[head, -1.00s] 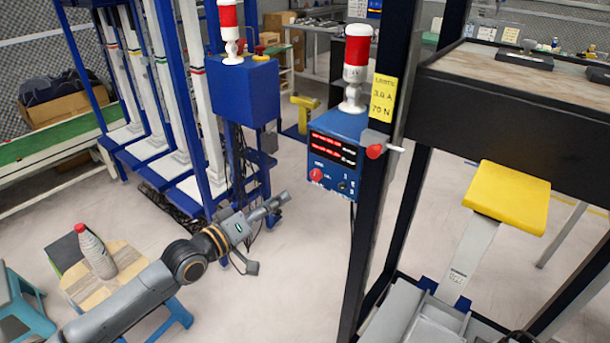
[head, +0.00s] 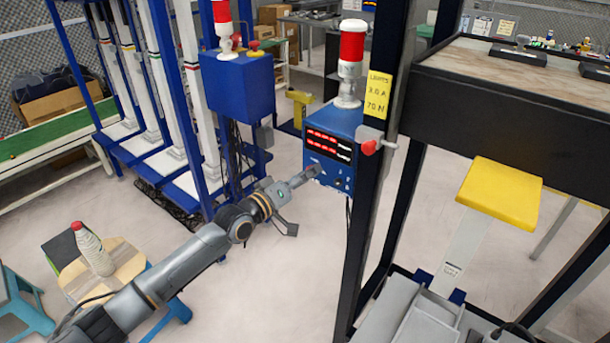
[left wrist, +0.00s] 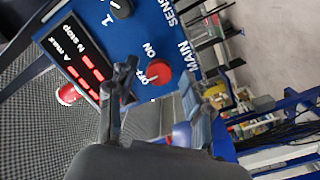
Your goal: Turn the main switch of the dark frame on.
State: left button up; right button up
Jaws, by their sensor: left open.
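The dark frame (head: 372,230) carries a blue control box (head: 341,122) with lit red displays. In the left wrist view, the main switch (left wrist: 158,72) is a round red knob on the blue panel, with OFF, ON and MAIN lettering around it. I cannot tell which way it is turned. My left gripper (head: 309,175) is at the box's lower left front and largely hides the knob in the head view. In the left wrist view its fingers (left wrist: 160,92) are apart, one on each side of the knob's outline; contact is not clear. My right gripper is out of view.
A red knob on a grey block (head: 369,147) and a red-and-white beacon (head: 351,60) are on the dark frame. A blue frame (head: 195,120) stands to the left. A stool with a bottle (head: 93,250) is at lower left. Floor below my arm is clear.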

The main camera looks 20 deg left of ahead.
pick_arm(q)
jog(key=c, duration=0.9)
grip_shut()
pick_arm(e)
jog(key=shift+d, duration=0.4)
pick_arm(q)
jog(key=shift+m, duration=0.3)
jog(key=shift+d+r+m+y+p, duration=0.1)
jog(key=shift+m+y+p, duration=0.4)
jog(key=shift+m, duration=2.2)
jog(key=shift+a+m+y+p, duration=0.1)
jog(key=shift+m+p, duration=0.75)
jog(key=shift+m, duration=1.85)
jog(key=shift+d+r+m+y+p, duration=0.1)
jog(key=shift+m+y+p, duration=0.4)
jog(key=shift+m, duration=2.2)
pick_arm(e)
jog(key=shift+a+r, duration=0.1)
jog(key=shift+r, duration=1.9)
